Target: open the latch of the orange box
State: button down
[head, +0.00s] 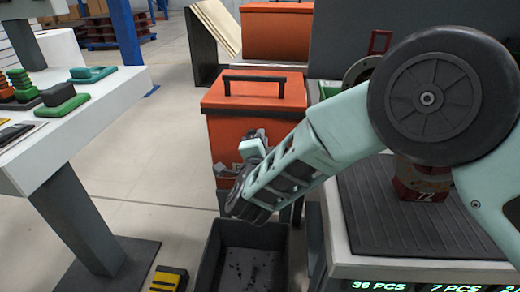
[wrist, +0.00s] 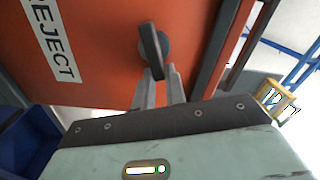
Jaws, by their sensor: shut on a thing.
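The orange box (head: 225,125) stands in the middle of the head view, with a dark handle on its lid. Its orange front (wrist: 100,50) fills much of the wrist view and carries a white REJECT label (wrist: 52,38). The latch (wrist: 151,45) is a dark lever on a round grey base on that front. My gripper (wrist: 158,80) is shut on the lower end of the latch lever, with one grey finger on each side. In the head view my gripper (head: 226,171) is at the box's front, and my wrist hides the latch.
A dark open bin (head: 215,258) stands below my wrist. A white table (head: 120,95) with coloured blocks stands at the left. A ridged dark belt (head: 400,222) lies at the right. Another orange box (head: 276,35) stands behind. Floor between table and box is clear.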

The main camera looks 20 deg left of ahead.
jog(key=m+b, duration=0.1)
jog(key=f+m+b, duration=0.1)
jog(key=m+b, duration=0.1)
jog(key=shift+d+m+b, duration=0.1)
jog(key=shift+m+b, duration=0.2)
dwell(0.3)
jog(key=c, duration=1.4)
grip_release()
jog(key=shift+c, duration=0.2)
jog(key=p+v, duration=0.1)
jog(key=v, duration=1.6)
jog(key=shift+s, duration=0.2)
jog(key=shift+s+f, duration=0.1)
